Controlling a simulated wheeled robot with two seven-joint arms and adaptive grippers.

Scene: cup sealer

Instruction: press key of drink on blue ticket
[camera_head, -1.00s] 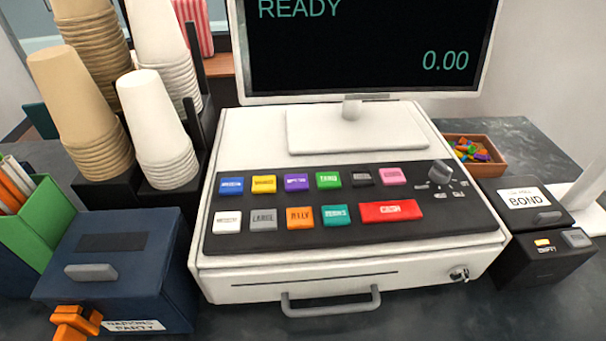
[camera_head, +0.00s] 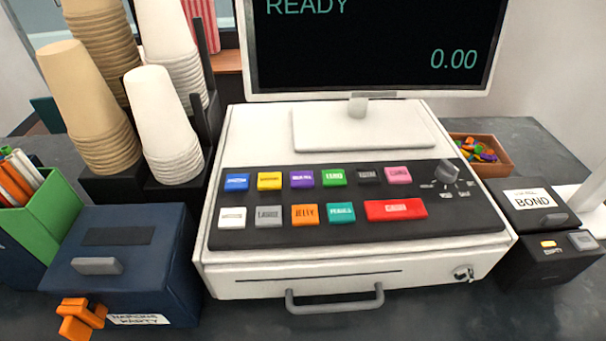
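The white cash register (camera_head: 360,268) stands in the middle with a black key panel (camera_head: 270,235). Its back row has a blue key (camera_head: 237,182), yellow key (camera_head: 269,181), purple key (camera_head: 302,179), green key (camera_head: 333,177), black key (camera_head: 368,174) and pink key (camera_head: 398,174). Its front row has a white key (camera_head: 232,217), grey key (camera_head: 269,215), orange key (camera_head: 305,215), teal key (camera_head: 341,213) and wide red key (camera_head: 395,209). Most labels are too small to read surely. The screen (camera_head: 370,45) reads READY and 0.00. I see no blue ticket. Neither gripper is in view.
Stacks of tan cups (camera_head: 85,100) and white cups (camera_head: 162,125) stand at the left. A navy box (camera_head: 125,265) with an orange piece (camera_head: 82,315) and a green holder (camera_head: 45,215) are front left. A black BOND box (camera_head: 537,205) and brown tray (camera_head: 495,165) stand right.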

